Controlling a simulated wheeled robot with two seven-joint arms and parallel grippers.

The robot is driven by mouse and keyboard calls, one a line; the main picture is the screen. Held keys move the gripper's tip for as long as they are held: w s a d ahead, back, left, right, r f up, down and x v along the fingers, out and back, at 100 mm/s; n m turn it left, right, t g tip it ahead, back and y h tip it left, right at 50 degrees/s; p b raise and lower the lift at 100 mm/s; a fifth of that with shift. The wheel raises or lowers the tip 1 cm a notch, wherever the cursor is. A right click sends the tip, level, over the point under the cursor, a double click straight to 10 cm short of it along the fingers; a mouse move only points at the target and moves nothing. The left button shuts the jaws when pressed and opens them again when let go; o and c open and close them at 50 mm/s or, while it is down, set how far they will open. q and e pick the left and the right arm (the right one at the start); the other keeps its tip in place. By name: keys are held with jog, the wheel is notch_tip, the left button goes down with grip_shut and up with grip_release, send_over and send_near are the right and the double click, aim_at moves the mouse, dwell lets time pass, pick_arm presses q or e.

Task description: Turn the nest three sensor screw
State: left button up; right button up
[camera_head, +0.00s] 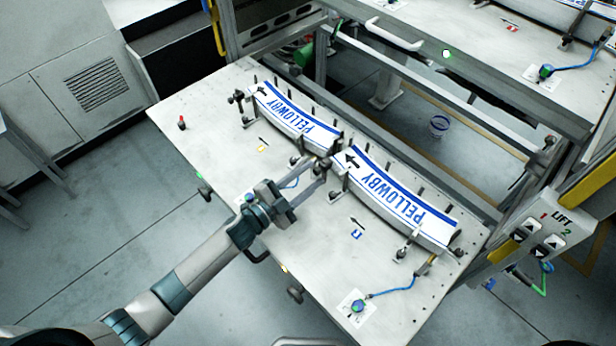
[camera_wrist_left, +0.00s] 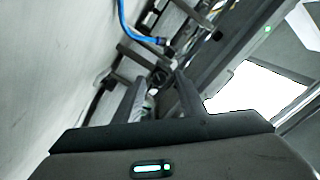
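Two curved nests hold white labels with blue edges and the word PELLOWBY, the left label (camera_head: 290,112) and the right label (camera_head: 395,197). My left gripper (camera_head: 324,166) is at the gap between them, low over the near side. In the left wrist view my gripper's fingers (camera_wrist_left: 159,84) stand apart, with a small dark round part (camera_wrist_left: 160,75) between or just beyond the tips. I cannot tell whether they touch it. A sensor with a blue cable (camera_head: 393,292) sits at the right nest's near end (camera_head: 425,266).
The tilted grey table (camera_head: 225,110) carries small clamps and pins around the nests. A red-topped peg (camera_head: 182,123) stands at its left. A lift panel (camera_head: 548,236) is at the right. Another blue cable (camera_wrist_left: 130,33) shows near the gripper in the left wrist view.

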pick_arm(q)
jog(key=shift+s, duration=0.15)
jog(key=shift+s+a+f, duration=0.1)
jog(key=shift+s+a, duration=0.3)
jog(key=shift+a, duration=0.1)
jog(key=b+v, duration=0.5)
jog(key=v, duration=0.9)
jog(key=shift+s+a, duration=0.7)
